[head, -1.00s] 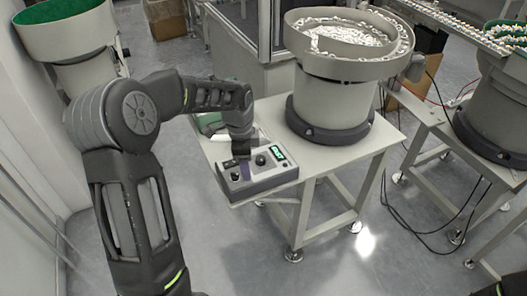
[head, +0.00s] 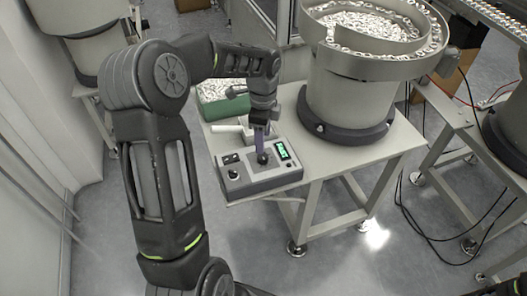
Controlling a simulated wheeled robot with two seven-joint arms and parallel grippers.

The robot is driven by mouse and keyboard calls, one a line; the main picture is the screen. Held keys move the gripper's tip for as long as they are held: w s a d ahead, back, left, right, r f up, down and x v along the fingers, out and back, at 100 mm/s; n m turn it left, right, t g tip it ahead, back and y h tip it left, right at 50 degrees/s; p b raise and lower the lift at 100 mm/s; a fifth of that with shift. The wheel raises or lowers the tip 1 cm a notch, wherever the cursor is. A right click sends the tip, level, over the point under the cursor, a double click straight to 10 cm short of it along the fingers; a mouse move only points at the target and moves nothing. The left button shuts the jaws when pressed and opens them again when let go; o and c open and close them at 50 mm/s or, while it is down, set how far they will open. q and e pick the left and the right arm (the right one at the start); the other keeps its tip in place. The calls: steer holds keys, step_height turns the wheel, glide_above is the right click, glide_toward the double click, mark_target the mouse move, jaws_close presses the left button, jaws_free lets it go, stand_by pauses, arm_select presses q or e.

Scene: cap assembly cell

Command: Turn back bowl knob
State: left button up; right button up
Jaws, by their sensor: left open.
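The grey control box (head: 262,183) sits on the front left corner of the light table. Its top has a dark knob (head: 263,158) beside a lit green display (head: 283,151), and a second dark knob (head: 233,174) near its front left. My left gripper (head: 261,149) points down at the knob by the display, its fingertips right at or just above it. The jaws are open; I cannot tell whether they touch the knob. The round feeder bowl (head: 352,66) full of small pale parts stands behind the box. My right gripper is out of view.
A green bin (head: 224,109) of pale parts lies behind the box, with a white bar between them. The table (head: 375,157) is bare at front right. Another feeder stands at the right edge, with cables on the floor.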

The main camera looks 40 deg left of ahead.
mark_target(263, 158)
arm_select(q)
step_height(263, 158, down, 7)
steer(key=shift+f+p, duration=0.1)
steer(key=shift+p, duration=0.25)
steer(key=shift+s, duration=0.1)
jaws_close()
stand_by(0.5)
